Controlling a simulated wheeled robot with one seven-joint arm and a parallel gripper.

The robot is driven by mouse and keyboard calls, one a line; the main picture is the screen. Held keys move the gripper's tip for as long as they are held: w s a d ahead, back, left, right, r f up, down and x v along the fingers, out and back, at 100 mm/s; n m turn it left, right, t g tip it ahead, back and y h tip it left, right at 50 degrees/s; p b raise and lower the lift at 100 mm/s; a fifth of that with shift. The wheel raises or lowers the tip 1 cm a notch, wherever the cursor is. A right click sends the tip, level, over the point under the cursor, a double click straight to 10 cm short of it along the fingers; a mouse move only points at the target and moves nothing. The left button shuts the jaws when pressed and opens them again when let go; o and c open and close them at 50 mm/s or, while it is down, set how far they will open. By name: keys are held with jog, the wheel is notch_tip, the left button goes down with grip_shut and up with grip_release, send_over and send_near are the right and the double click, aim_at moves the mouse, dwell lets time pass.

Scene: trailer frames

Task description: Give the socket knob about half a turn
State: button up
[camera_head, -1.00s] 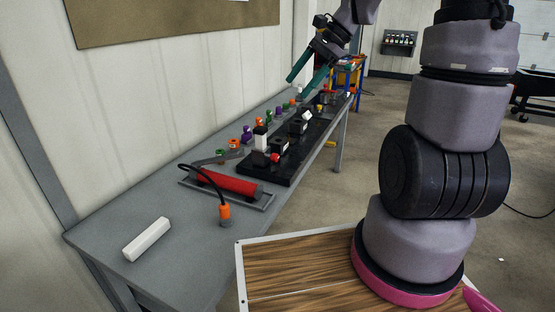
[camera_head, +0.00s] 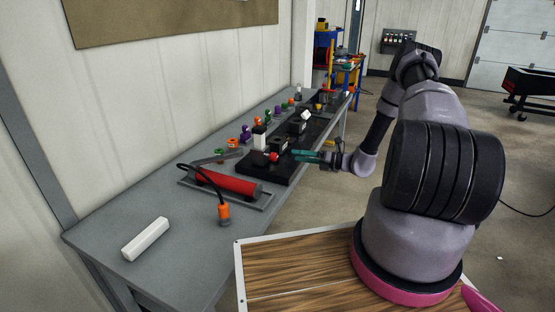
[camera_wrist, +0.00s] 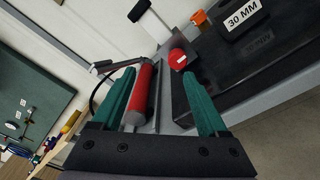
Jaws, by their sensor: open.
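A round red knob (camera_head: 273,157) sits at the near end of the black base (camera_head: 283,175) on the workbench. In the wrist view the knob (camera_wrist: 177,59) carries a small white label and shows just beyond my right fingertip. My gripper (camera_head: 306,155), with two green fingers, is just right of the knob, at about bench-top height. In the wrist view my gripper (camera_wrist: 157,76) is open and empty. The knob lies ahead of the fingers, not between them, and appears apart from them. I cannot tell the knob's turn angle.
A red cylinder (camera_head: 232,183) lies in a grey tray left of the base, with an orange-ended cable (camera_head: 224,212) near it. A white bar (camera_head: 146,239) lies at the near left. A block labelled 30 MM (camera_wrist: 242,17) stands close by in the wrist view.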

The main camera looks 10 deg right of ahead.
aim_at(276, 158)
jog(key=w+a+f, duration=0.1)
jog(key=w+a, duration=0.1)
jog(key=w+a+f+m+t, duration=0.1)
jog(key=w+a, duration=0.1)
jog(key=a, duration=0.1)
jog(key=w+a+f+m, duration=0.1)
jog(key=w+a, duration=0.1)
jog(key=shift+w+a+f+t, duration=0.2)
jog(key=shift+a+f+t, duration=0.1)
jog(key=shift+a, duration=0.1)
grip_shut()
